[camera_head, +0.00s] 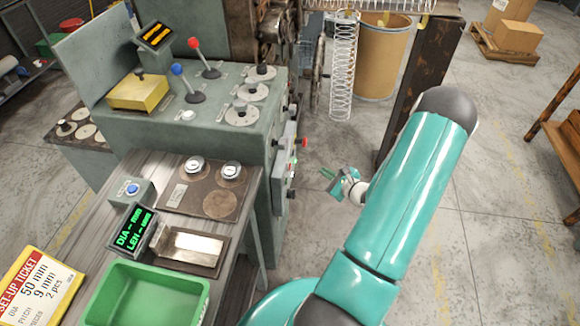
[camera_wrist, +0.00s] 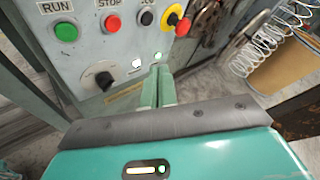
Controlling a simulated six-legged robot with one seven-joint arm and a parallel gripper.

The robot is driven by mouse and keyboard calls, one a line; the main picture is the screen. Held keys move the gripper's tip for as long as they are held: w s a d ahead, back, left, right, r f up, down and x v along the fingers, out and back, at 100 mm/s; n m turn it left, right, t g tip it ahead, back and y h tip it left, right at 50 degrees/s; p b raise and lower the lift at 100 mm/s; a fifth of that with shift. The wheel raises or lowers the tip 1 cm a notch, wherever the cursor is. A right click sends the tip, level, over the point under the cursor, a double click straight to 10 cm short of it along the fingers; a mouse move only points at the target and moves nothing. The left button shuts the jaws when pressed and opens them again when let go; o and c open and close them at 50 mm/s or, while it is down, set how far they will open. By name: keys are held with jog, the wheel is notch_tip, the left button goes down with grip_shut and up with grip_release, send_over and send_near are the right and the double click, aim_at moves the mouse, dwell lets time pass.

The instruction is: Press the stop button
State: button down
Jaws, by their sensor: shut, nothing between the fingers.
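The stop button (camera_wrist: 113,23) is a round red button under a "STOP" label on the grey machine panel, near the top of the wrist view. A green button (camera_wrist: 66,32) labelled "RUN" is to its left and a black button (camera_wrist: 147,17) to its right. My gripper (camera_wrist: 157,72) has its two green fingers shut and empty, pointing at the panel below and right of the stop button. In the head view my gripper (camera_head: 328,173) is to the right of the panel, apart from it. That view sees the panel almost edge-on.
A red knob on a yellow ring (camera_wrist: 178,20) sits right of the black button. A black rotary knob (camera_wrist: 103,79) and lit white indicators (camera_wrist: 138,63) are lower on the panel. A hanging spring (camera_head: 343,65) and a brown drum (camera_head: 382,60) stand behind my arm.

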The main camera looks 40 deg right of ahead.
jog(key=w+a, duration=0.5)
jog(key=w, duration=0.1)
jog(key=shift+w, duration=0.3)
jog(key=shift+a, duration=0.15)
dwell(1.7)
jog(key=shift+w+a, duration=0.25)
jog(key=shift+w, duration=0.1)
jog(key=shift+w+a, duration=0.25)
jog(key=shift+w, duration=0.05)
dwell(0.7)
dwell(0.3)
jog(key=shift+s+d, duration=0.5)
jog(key=shift+s, duration=0.15)
jog(key=shift+s+d, duration=0.1)
jog(key=s+d, duration=0.1)
jog(key=s, duration=0.1)
jog(key=s+d, duration=0.1)
jog(key=d, duration=0.1)
jog(key=shift+s, duration=0.35)
